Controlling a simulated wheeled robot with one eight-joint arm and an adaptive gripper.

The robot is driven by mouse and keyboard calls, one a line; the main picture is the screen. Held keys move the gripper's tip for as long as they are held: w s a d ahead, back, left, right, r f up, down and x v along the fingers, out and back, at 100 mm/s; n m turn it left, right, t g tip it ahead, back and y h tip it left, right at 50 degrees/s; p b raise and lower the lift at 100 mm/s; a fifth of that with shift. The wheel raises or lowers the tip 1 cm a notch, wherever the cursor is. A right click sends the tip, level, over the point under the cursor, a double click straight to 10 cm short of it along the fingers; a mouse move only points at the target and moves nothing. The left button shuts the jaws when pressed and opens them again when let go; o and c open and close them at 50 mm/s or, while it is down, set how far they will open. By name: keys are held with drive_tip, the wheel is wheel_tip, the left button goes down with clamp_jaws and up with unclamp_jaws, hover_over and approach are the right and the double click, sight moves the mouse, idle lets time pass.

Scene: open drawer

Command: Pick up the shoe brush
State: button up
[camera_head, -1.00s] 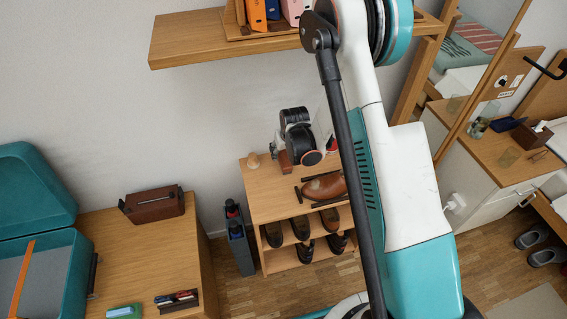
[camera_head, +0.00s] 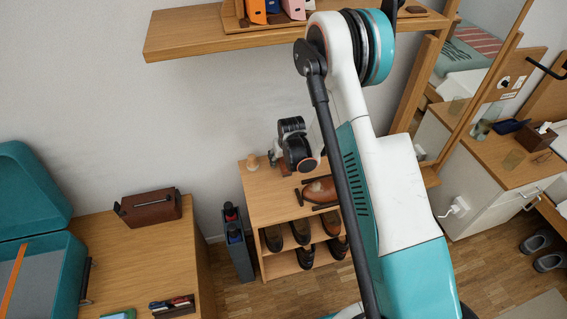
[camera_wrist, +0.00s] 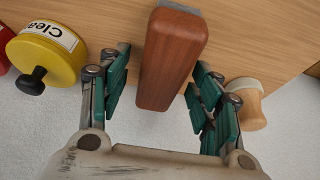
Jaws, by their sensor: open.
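The shoe brush, a reddish-brown wooden block with rounded edges (camera_wrist: 172,60), lies on the wooden top in the wrist view. My gripper (camera_wrist: 165,92) is open, with one pair of green pads on each side of the brush. A gap shows on the left; the right pads are close to it, and I cannot tell whether they touch. In the head view, the brush shows only as a small brown patch beneath my dark wrist, and my fingers are mostly hidden.
A yellow tin (camera_wrist: 45,55) stands left of my fingers, and a pale wooden knob-shaped piece (camera_wrist: 246,103) is close on the right. In the head view, a brown shoe (camera_head: 320,190) lies on the shoe rack (camera_head: 262,205). A shelf (camera_head: 200,35) hangs above.

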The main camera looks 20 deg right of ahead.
drive_tip(key=shift+f, duration=0.25)
drive_tip(key=c, duration=1.2)
drive_tip(key=shift+r, duration=0.25)
